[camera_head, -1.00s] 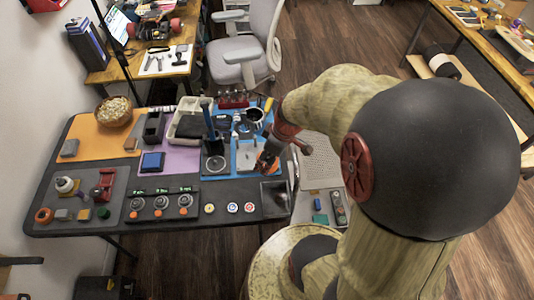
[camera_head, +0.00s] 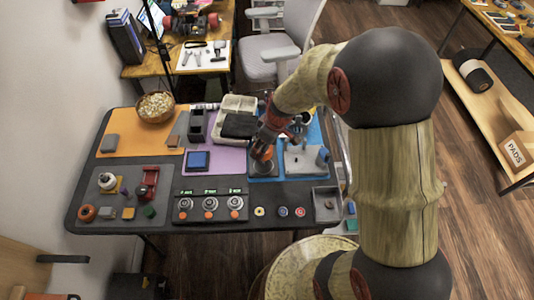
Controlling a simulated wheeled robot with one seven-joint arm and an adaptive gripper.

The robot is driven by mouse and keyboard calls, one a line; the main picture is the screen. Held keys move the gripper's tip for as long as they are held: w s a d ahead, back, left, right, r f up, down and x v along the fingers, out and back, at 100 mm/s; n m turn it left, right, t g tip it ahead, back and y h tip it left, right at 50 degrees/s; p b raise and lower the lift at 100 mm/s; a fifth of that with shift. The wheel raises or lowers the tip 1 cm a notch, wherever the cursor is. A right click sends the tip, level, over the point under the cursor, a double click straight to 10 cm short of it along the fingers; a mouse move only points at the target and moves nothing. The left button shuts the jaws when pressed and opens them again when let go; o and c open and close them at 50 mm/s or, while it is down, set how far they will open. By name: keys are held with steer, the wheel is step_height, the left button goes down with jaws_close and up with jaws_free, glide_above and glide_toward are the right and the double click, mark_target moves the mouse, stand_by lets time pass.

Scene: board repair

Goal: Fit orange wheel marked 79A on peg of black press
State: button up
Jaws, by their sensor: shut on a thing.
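My gripper (camera_head: 265,143) points down over the black press (camera_head: 263,172) at the right-middle of the workbench. It is shut on an orange wheel (camera_head: 263,154), which is held at or just above the press base. The gripper and wheel hide the peg, so I cannot tell whether the wheel is around it or apart from it. The 79A marking is too small to read.
A panel with several dials (camera_head: 210,203) lies in front of the press, beside small coloured discs (camera_head: 283,212). A grey fixture (camera_head: 304,160) stands to the right. A grey mat (camera_head: 120,206) with small parts lies left. A blue pad (camera_head: 198,160) sits nearby.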

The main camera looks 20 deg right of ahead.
steer(key=shift+f+b, duration=1.15)
steer(key=shift+f, duration=1)
steer(key=shift+f+b, duration=0.1)
steer(key=shift+b, duration=0.45)
steer(key=shift+f+b, duration=1.9)
steer(key=shift+b, duration=0.35)
stand_by(1.9)
steer(key=o, duration=1.2)
steer(key=o, duration=0.5)
